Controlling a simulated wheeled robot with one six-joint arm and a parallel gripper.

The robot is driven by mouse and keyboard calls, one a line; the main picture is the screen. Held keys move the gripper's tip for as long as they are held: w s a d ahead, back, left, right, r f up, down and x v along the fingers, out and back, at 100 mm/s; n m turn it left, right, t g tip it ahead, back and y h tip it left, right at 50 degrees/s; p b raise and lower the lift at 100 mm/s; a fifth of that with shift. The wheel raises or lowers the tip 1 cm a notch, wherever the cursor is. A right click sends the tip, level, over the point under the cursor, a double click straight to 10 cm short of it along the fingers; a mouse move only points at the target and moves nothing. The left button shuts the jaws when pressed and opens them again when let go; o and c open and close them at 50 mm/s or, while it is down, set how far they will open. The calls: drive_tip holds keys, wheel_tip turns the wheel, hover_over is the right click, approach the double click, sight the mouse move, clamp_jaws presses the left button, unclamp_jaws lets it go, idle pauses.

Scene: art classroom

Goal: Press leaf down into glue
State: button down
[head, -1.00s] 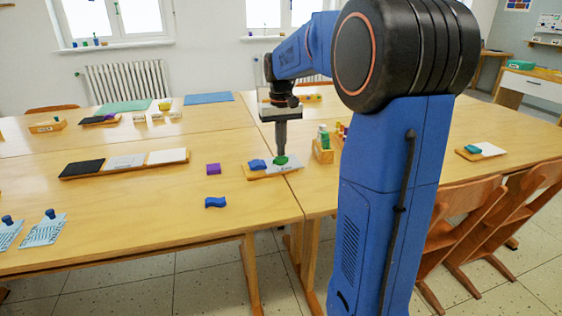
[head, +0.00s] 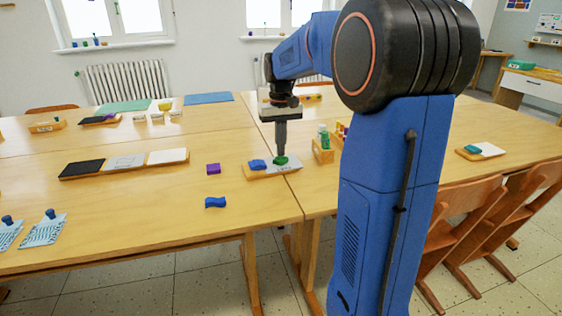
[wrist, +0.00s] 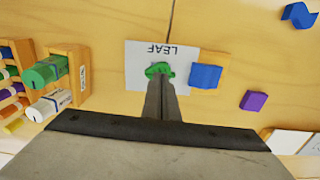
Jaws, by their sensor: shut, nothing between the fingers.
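The green leaf (head: 281,161) lies on a white card (head: 291,168) on a wooden tray (head: 256,175). In the wrist view the card (wrist: 138,60) reads LEAF and the leaf (wrist: 154,69) is partly hidden by my fingers. My gripper (head: 281,154) is shut and points down, its tips at the leaf and seemingly touching it. It also shows in the wrist view (wrist: 160,80). No glue can be made out under the leaf. A blue block (head: 257,164) sits on the tray just left of the card.
A wooden holder with a green-capped bottle (head: 323,152) stands just right of the tray. A purple block (head: 213,169) and a blue wavy piece (head: 215,202) lie to the left. A long tray (head: 73,177) with black and white squares is farther left.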

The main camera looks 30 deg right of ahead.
sight(281, 159)
drive_tip(key=shift+f, duration=0.65)
idle(1.1)
drive_tip(key=shift+r, duration=3.5)
drive_tip(key=s+a+f+n+t, duration=0.1)
drive_tip(key=s+a+f, duration=0.3)
drive_tip(key=s, duration=0.6)
drive_tip(key=s+a+f+n+t, duration=0.1)
drive_tip(key=s+a+f+t, duration=0.1)
drive_tip(key=s+a, duration=0.4)
drive_tip(key=s+a+f+n+t, duration=0.1)
drive_tip(key=s+a+f, duration=0.4)
drive_tip(key=s, duration=0.9)
drive_tip(key=shift+a+f+t, duration=0.35)
drive_tip(key=shift+a+t, duration=0.05)
drive_tip(key=shift+s, duration=0.1)
